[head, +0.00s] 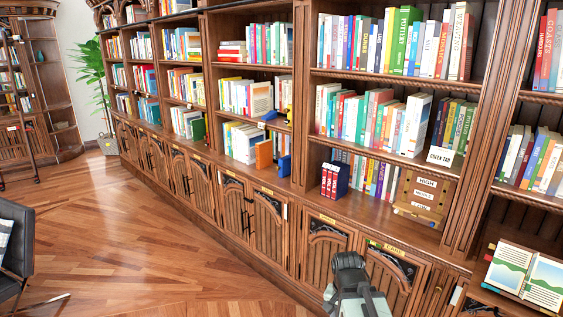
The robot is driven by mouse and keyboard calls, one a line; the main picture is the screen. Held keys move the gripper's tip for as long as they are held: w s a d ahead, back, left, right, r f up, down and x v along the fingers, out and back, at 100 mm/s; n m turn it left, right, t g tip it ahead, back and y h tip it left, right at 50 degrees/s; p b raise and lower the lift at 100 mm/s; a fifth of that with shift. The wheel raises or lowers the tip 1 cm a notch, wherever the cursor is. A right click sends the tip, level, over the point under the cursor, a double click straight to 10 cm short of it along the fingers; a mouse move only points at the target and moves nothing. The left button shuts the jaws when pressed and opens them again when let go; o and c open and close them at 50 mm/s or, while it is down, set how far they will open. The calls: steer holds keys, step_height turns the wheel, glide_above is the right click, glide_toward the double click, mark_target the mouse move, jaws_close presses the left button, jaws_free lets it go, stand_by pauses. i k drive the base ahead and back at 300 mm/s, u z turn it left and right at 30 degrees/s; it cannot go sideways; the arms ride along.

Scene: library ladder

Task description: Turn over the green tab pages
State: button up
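An open book (525,275) lies tilted at the lower right edge of the head view. Its two pages show green and blue landscape pictures. Small coloured tabs (490,250) stick out at its left edge, too small to tell apart fully. A white card (440,156) that seems to read "GREEN TAB" stands on the shelf above and left of the book. My gripper (349,262) is dark and shows at the bottom centre, apart from the book and well to its left. Its fingers are not clear, so I cannot tell if it is open.
A long wooden bookcase full of books runs from the right to the far left. A dark chair (18,245) is at the left. The wooden floor (130,240) between is clear.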

mark_target(529, 275)
steer(key=z, duration=3.1)
steer(key=k, duration=1.05)
steer(key=u, duration=1.2)
steer(key=i, duration=1)
steer(key=z, duration=0.05)
